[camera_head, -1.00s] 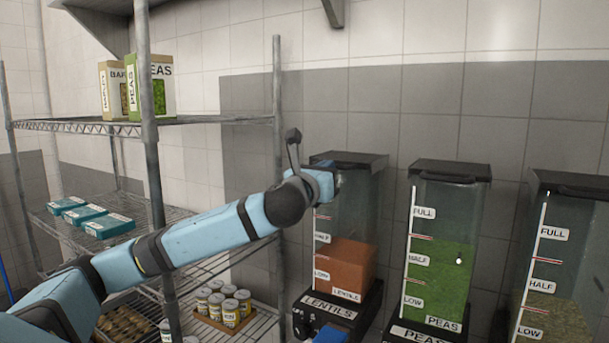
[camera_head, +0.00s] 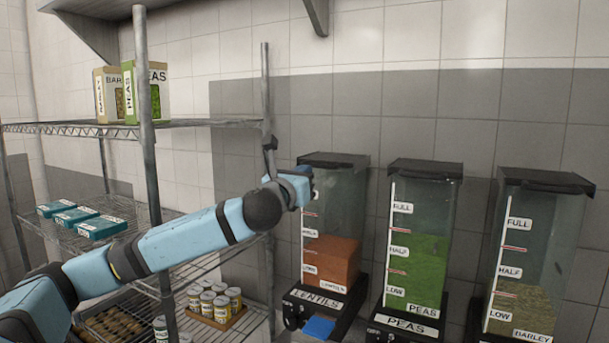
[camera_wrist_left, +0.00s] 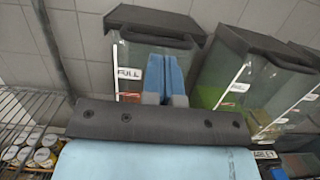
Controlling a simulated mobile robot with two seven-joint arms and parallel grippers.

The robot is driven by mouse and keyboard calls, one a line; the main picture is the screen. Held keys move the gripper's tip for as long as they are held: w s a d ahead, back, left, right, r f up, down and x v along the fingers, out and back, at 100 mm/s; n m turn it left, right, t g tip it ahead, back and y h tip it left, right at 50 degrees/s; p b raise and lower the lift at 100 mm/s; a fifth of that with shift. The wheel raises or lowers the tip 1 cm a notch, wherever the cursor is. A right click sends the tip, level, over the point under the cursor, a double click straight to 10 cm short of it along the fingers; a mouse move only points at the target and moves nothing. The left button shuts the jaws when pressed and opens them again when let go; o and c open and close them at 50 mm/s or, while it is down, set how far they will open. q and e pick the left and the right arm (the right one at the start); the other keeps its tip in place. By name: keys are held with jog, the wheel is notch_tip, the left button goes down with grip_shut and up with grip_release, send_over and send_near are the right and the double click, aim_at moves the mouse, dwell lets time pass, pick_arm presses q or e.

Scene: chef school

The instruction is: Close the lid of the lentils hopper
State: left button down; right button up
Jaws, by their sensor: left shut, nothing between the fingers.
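The lentils hopper (camera_head: 330,225) is a clear bin with orange lentils to about half and a LENTILS label on its black base. Its black lid (camera_head: 334,158) lies flat across the top, with no gap that I can make out. In the left wrist view the lid (camera_wrist_left: 155,20) is seen from below and in front, with a front handle. My left gripper (camera_head: 309,188) is at the hopper's upper left front, just below the lid. In the wrist view its blue fingers (camera_wrist_left: 166,80) are together and empty, before the clear wall. I cannot tell whether they touch it.
The peas hopper (camera_head: 417,245) and barley hopper (camera_head: 528,260) stand to the right. A wire shelf rack (camera_head: 190,124) with boxes and cans (camera_head: 214,302) is at the left, its post close to my left arm. A blue piece (camera_head: 319,327) shows at the lentils base.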

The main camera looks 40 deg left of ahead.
pick_arm(q)
jog(key=b+v, duration=0.4)
jog(key=v, duration=0.6)
jog(key=s+d+f+n+g+h, duration=0.15)
jog(key=d+f+n, duration=0.3)
jog(key=f, duration=0.55)
jog(key=s+d+f+n+g, duration=0.1)
jog(key=d+f+n+g, duration=0.3)
jog(key=f, duration=0.6)
jog(key=s+d+f+n+g+h, duration=0.1)
jog(key=d+f+n+g, duration=0.15)
jog(key=f+n, duration=0.55)
jog(key=s+d+f+n+g+h, duration=0.1)
jog(key=s+d+f+n+g, duration=0.35)
jog(key=s+f+n, duration=0.5)
jog(key=s+d+f+n+g+h, duration=0.2)
jog(key=s+d+f+n+g, duration=0.3)
jog(key=s+f, duration=0.8)
jog(key=w+d+f+t+h, duration=0.1)
jog(key=w+d+f+t, duration=0.2)
jog(key=f, duration=0.3)
jog(key=w+d+f+t+h, duration=0.1)
jog(key=w+d+f+t, duration=0.2)
jog(key=f+t, duration=0.2)
jog(key=shift+f+m, duration=0.3)
jog(key=shift+f, duration=0.6)
jog(key=shift+t, duration=0.25)
